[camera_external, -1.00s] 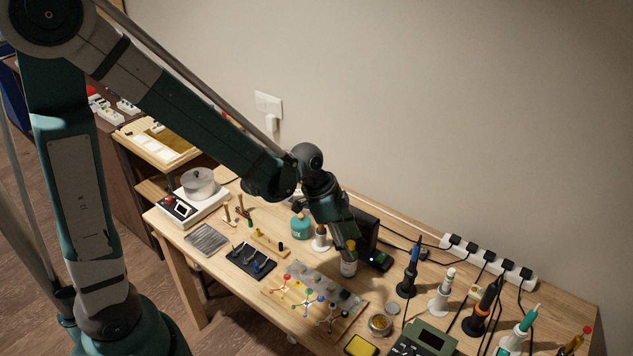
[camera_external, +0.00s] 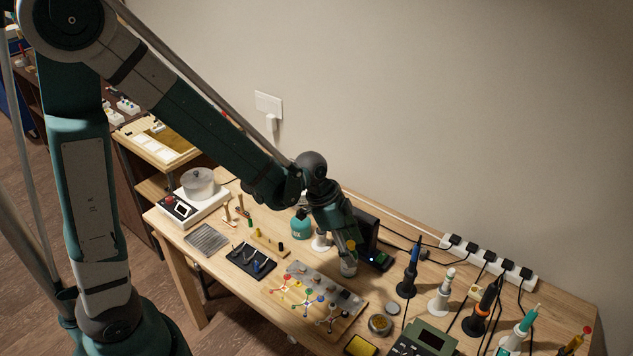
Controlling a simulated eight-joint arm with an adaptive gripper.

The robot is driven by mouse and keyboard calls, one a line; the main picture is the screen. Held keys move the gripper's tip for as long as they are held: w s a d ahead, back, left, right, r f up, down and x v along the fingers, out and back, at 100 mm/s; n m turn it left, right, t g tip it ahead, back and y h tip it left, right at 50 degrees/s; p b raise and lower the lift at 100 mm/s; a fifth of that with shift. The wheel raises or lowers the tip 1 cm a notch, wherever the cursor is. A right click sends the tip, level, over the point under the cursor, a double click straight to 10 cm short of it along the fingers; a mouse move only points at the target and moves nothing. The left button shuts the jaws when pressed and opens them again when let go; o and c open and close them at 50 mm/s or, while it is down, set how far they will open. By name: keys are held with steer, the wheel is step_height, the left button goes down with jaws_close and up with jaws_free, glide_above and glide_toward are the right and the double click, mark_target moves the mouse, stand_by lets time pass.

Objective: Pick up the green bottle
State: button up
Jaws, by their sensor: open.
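A squat teal-green bottle (camera_external: 301,228) stands upright near the middle of the workbench, left of my wrist. A small bottle with a pale label (camera_external: 349,268) stands further right, in front of a black box. Its upper part is hidden by my gripper, so its colour is hard to tell. My gripper (camera_external: 347,254) points down, open, at the top of this small bottle. Whether the fingers touch it cannot be told. The teal bottle is apart from my gripper.
A white bottle (camera_external: 321,240) stands between the teal bottle and my gripper. A black box (camera_external: 367,231) is close behind. Soldering tools (camera_external: 410,272) and a power strip (camera_external: 490,259) with cables crowd the right.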

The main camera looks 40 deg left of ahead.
mark_target(347, 273)
steer(key=shift+b+x, duration=0.9)
steer(key=shift+x, duration=1.65)
steer(key=c, duration=1.1)
